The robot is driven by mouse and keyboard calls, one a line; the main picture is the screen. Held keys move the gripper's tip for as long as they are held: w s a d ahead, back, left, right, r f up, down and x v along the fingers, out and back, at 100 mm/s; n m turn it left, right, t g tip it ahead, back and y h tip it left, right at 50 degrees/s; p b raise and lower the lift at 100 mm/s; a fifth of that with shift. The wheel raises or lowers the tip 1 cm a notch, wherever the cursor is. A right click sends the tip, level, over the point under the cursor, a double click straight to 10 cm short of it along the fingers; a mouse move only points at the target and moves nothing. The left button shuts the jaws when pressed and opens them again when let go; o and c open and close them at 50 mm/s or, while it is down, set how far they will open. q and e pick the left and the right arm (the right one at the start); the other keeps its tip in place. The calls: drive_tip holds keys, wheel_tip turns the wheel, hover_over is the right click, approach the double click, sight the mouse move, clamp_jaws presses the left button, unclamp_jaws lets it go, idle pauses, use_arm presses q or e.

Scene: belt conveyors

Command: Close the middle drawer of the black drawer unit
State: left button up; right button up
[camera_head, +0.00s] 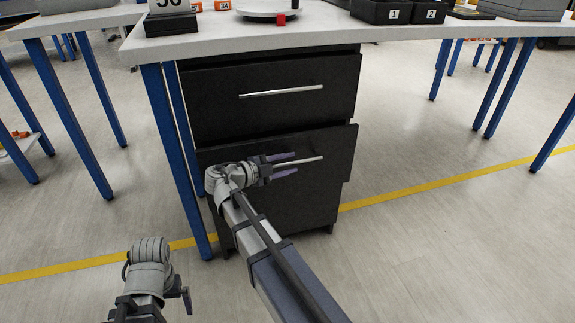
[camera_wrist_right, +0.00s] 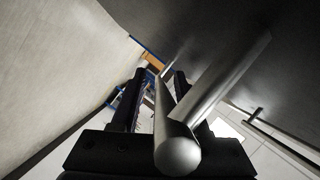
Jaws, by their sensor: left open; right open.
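The black drawer unit (camera_head: 270,115) stands under the table. Its middle drawer (camera_head: 335,150) stands out a little beyond the bottom drawer front (camera_head: 300,210). My right gripper (camera_head: 290,164) is open at the middle drawer's bar handle (camera_head: 312,161). In the head view the handle shows between its two fingers. In the right wrist view a metal bar handle (camera_wrist_right: 215,95) runs between the fingers (camera_wrist_right: 158,95), close to the camera; contact cannot be told. My left gripper (camera_head: 185,293) is at the lower left, away from the unit and holding nothing visible.
The top drawer (camera_head: 220,95), with its own bar handle (camera_head: 280,91), is above. Blue table legs (camera_head: 175,150) stand close on the unit's left. The tabletop (camera_head: 320,30) overhangs it and carries black bins (camera_head: 380,12). The floor right of the unit is clear, with a yellow line (camera_head: 430,187).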

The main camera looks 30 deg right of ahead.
clamp_jaws()
idle(0.3)
idle(1.1)
